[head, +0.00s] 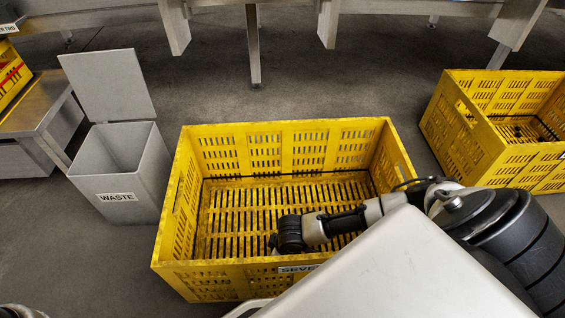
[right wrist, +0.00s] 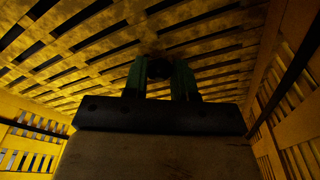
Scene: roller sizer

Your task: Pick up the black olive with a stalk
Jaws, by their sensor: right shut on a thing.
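My right arm reaches down into the yellow slatted crate (head: 290,133) in the middle of the head view. My right gripper (head: 274,242) is low inside the crate, near its front wall. In the right wrist view the green fingers of the right gripper (right wrist: 160,75) are shut on a small dark round thing, the black olive (right wrist: 159,68). The view is dim, and I cannot tell whether a stalk shows on it. The olive cannot be made out in the head view. My left gripper is not in view.
A grey waste bin (head: 155,165) with its lid up stands left of the crate. A second yellow crate (head: 470,140) with dark things in it stands at the right. A metal bench (head: 35,100) is at the left.

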